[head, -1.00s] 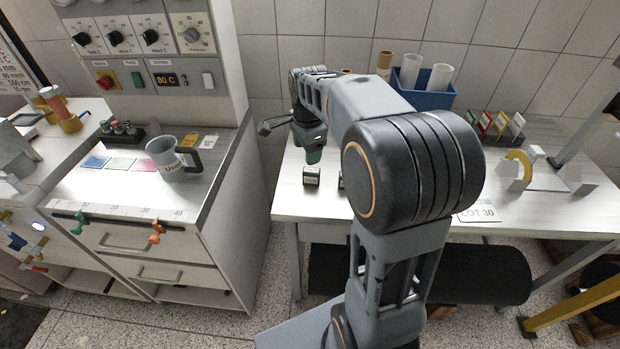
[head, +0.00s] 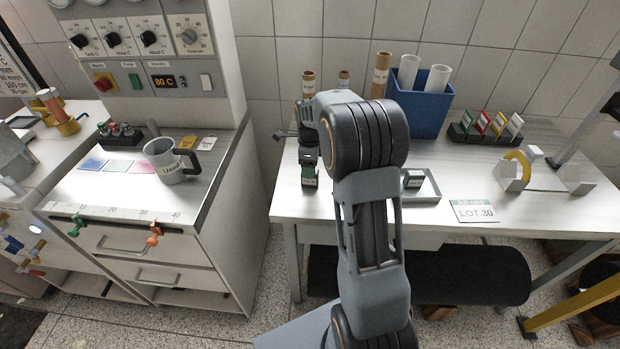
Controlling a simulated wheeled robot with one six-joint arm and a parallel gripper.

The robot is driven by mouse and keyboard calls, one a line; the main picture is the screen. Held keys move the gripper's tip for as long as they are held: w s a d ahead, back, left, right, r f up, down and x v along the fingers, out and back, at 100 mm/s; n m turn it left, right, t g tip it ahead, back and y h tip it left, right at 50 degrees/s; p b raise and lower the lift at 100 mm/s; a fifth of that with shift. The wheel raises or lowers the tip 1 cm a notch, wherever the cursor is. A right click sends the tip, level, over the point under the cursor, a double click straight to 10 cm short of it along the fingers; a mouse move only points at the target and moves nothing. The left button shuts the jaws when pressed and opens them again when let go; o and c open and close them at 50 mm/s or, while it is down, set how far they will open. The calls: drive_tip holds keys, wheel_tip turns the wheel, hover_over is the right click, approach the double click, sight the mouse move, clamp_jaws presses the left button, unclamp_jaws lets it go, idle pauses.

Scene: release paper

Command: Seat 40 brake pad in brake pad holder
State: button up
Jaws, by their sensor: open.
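A small dark block with a pale label (head: 310,182), which looks like a brake pad, stands near the front left of the white workbench. Its number is too small to read. My gripper (head: 309,172) points down right over this block, with its jaws open about the block's top; I cannot tell whether they touch it. A shallow grey tray (head: 431,192), possibly the brake pad holder, lies right of my arm. Another dark block with a pale label (head: 414,179) sits in it. My arm hides the bench between block and tray.
A LOT 30 card (head: 474,211) lies right of the tray. Brown tubes (head: 381,75) and a blue bin (head: 432,110) of white rolls stand behind. A rack of coloured cards (head: 487,131) is at the back right. A cabinet with a grey mug (head: 168,163) stands left, across a gap.

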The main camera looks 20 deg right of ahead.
drive_tip(key=shift+f+p, duration=0.35)
drive_tip(key=shift+f, duration=2.35)
drive_tip(key=shift+c, duration=0.4)
drive_tip(key=c, duration=1)
drive_tip(key=shift+r, duration=0.1)
drive_tip(key=shift+r, duration=0.55)
wheel_tip(320, 180, up, 2)
drive_tip(key=shift+s+a+r, duration=0.1)
drive_tip(key=shift+s+r, duration=0.05)
drive_tip(key=shift+r, duration=0.1)
drive_tip(key=s+a+r, duration=0.1)
drive_tip(key=s+r, duration=0.2)
drive_tip(key=s, duration=0.1)
drive_tip(key=s+a+r+b, duration=0.1)
drive_tip(key=s+r, duration=0.2)
drive_tip(key=s, duration=0.1)
drive_tip(key=s+a+r+b, duration=0.1)
drive_tip(key=s+a+r, duration=0.1)
drive_tip(key=s, duration=0.3)
drive_tip(key=shift+r, duration=0.65)
